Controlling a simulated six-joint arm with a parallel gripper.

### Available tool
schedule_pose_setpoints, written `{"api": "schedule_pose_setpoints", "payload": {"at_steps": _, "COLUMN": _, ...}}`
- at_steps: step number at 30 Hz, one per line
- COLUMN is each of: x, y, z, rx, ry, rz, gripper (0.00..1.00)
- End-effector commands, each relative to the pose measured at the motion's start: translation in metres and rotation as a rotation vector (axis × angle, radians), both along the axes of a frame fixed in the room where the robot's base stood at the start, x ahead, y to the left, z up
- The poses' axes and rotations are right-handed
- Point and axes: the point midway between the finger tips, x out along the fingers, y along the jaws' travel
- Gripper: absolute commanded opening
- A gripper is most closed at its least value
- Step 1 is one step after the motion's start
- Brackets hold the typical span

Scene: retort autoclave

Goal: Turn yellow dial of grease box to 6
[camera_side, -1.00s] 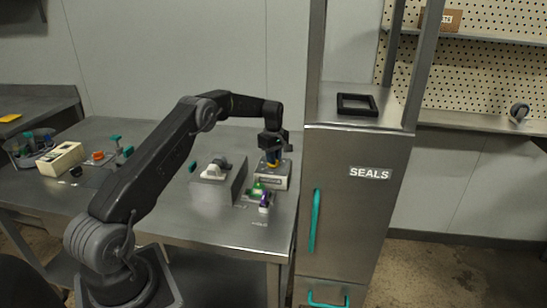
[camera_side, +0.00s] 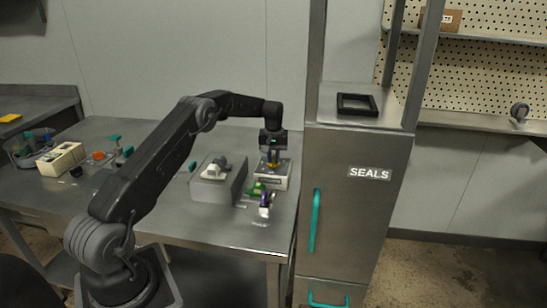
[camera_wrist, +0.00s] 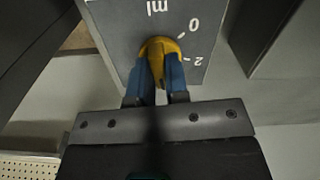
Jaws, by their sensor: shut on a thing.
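The grease box (camera_side: 275,181) is a pale box near the right end of the metal bench in the side view. Its yellow dial (camera_wrist: 160,46) shows close up in the wrist view, on a grey face marked "ml", "0" and "2". My gripper (camera_wrist: 157,72) has its blue fingers shut on the dial, one on each side. The fingers hide part of the dial, and I cannot tell which number it points at. Other numbers are out of view or hidden. In the side view my gripper (camera_side: 273,160) points straight down onto the box.
A grey block with a light fitting (camera_side: 218,182) stands left of the box. Green (camera_side: 256,189) and purple (camera_side: 266,200) small items lie in front. The tall SEALS cabinet (camera_side: 355,215) stands close on the right. Bench left of the block has some free room.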

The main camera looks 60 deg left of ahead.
Motion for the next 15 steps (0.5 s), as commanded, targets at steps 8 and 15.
{"api": "schedule_pose_setpoints", "payload": {"at_steps": 8, "x": 0.0004, "y": 0.0005, "z": 0.001, "rx": 0.001, "ry": -0.002, "rz": -0.261, "gripper": 0.0}}
{"api": "schedule_pose_setpoints", "payload": {"at_steps": 15, "x": 0.0004, "y": 0.0006, "z": 0.0011, "rx": 0.001, "ry": -0.003, "rz": -0.487, "gripper": 0.0}}
